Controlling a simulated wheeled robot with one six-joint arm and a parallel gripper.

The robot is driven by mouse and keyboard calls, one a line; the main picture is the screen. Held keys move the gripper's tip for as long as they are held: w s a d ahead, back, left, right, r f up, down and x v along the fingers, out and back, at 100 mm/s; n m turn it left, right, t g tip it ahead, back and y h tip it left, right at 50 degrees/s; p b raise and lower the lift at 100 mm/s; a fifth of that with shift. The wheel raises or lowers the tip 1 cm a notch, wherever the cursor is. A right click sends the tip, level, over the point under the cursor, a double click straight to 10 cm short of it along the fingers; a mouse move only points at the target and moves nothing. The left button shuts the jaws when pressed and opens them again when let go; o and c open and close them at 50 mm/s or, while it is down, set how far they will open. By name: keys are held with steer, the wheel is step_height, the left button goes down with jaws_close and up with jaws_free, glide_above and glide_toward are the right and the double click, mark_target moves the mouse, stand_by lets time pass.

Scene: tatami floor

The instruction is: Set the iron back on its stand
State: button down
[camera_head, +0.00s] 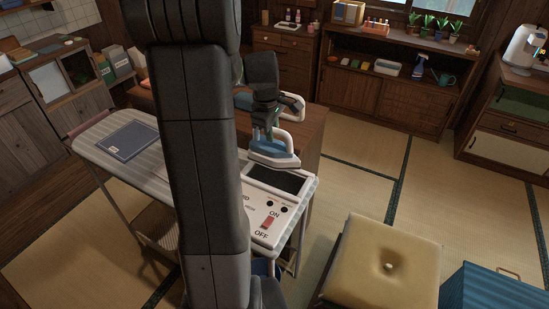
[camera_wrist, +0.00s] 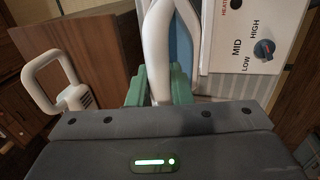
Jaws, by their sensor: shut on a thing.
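The iron (camera_head: 272,150), blue and white with a white loop handle, is held by my gripper (camera_head: 273,126). In the wrist view, the green fingers of my gripper (camera_wrist: 160,88) are closed around the white handle (camera_wrist: 155,45). The iron is over the far edge of the dark plate on the white stand (camera_head: 257,206), which has an ON/OFF switch. I cannot tell whether the iron touches it. The stand's white panel with a LOW, MID, HIGH dial shows in the wrist view (camera_wrist: 228,48). My arm hides part of the stand.
The striped ironing board (camera_head: 97,153) carries a dark blue folded item (camera_head: 128,140). A white-handled object (camera_head: 292,106) is just behind the iron on a wooden cabinet. A tan cushion (camera_head: 385,270) and a blue box (camera_head: 497,290) are at the front right.

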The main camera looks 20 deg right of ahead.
mark_target(272, 145)
steer(key=shift+f, duration=3.8)
steer(key=shift+f, duration=0.15)
steer(key=c, duration=1.3)
jaws_free()
steer(key=r, duration=0.4)
steer(key=s+a+r, duration=0.1)
steer(key=r, duration=0.7)
steer(key=shift+s+a, duration=0.3)
steer(key=shift+a, duration=0.1)
steer(key=f, duration=0.3)
steer(key=w+d+f, duration=0.1)
steer(key=f, duration=0.7)
steer(key=shift+w+d+f, duration=0.2)
steer(key=shift+w+d, duration=0.15)
steer(key=shift+d, duration=0.05)
steer(key=shift+r, duration=0.65)
